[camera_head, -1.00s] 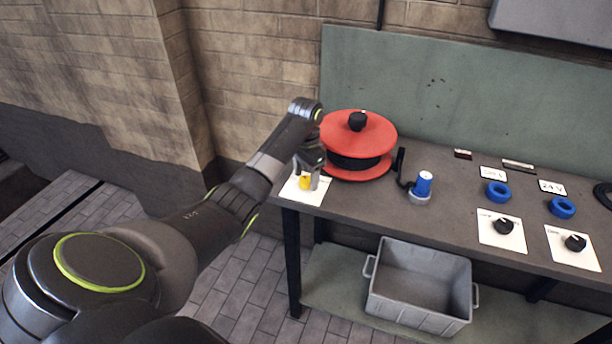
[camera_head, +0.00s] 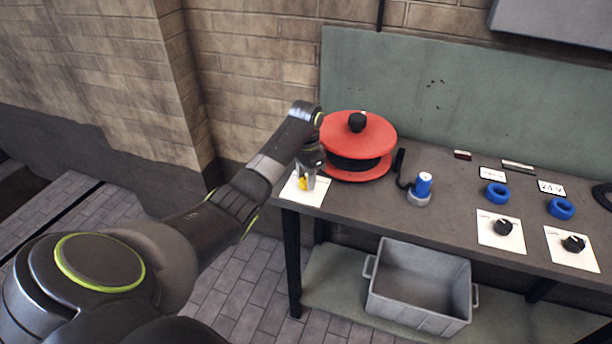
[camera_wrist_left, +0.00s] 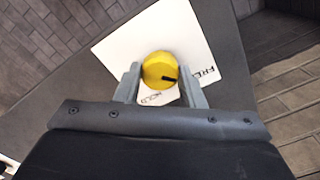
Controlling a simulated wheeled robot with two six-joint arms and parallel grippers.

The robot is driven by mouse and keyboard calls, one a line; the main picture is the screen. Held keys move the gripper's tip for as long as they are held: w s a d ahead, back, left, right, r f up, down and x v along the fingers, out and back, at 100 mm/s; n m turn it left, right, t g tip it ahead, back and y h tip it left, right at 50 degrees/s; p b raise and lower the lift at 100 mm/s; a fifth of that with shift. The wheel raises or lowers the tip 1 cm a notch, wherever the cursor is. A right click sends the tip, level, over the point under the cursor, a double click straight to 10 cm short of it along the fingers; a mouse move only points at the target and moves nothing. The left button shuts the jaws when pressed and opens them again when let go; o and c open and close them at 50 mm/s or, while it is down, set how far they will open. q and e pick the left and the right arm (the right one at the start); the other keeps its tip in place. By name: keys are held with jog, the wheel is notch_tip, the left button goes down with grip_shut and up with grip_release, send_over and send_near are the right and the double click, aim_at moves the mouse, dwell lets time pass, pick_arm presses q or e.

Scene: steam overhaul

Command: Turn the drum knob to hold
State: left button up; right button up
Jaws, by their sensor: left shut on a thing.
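The yellow drum knob (camera_head: 303,184) sits on a white card (camera_head: 312,195) at the left end of the bench. In the left wrist view the knob (camera_wrist_left: 158,66) is round, with a black pointer mark on its lower right. The mark points right, towards the word FREE; the word HOLD is printed below the knob. My left gripper (camera_head: 308,182) reaches down over the card, with its fingers on either side of the knob and shut on it. The fingers partly hide the card and knob. My right gripper is in neither view.
A red drum (camera_head: 372,130) wound with black stands close behind the gripper. A blue cylinder (camera_head: 423,185), two blue rings and two black knobs on white cards lie further right. A grey bin (camera_head: 462,300) stands below the bench.

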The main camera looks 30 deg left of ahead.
pick_arm(q)
jog(key=m+p, duration=0.3)
jog(key=shift+r, duration=0.3)
jog(key=m+p, duration=0.2)
jog(key=m, duration=0.1)
jog(key=m+p, duration=0.1)
jog(key=m, duration=0.1)
jog(key=shift+f+m, duration=0.1)
jog(key=shift+m, duration=0.3)
jog(key=m+p, duration=0.1)
jog(key=m, duration=0.3)
jog(key=shift+m+p, duration=0.3)
jog(key=shift+f+m+p, duration=0.1)
jog(key=shift+m+p, duration=0.2)
jog(key=shift+m, duration=1.6)
jog(key=o, duration=1)
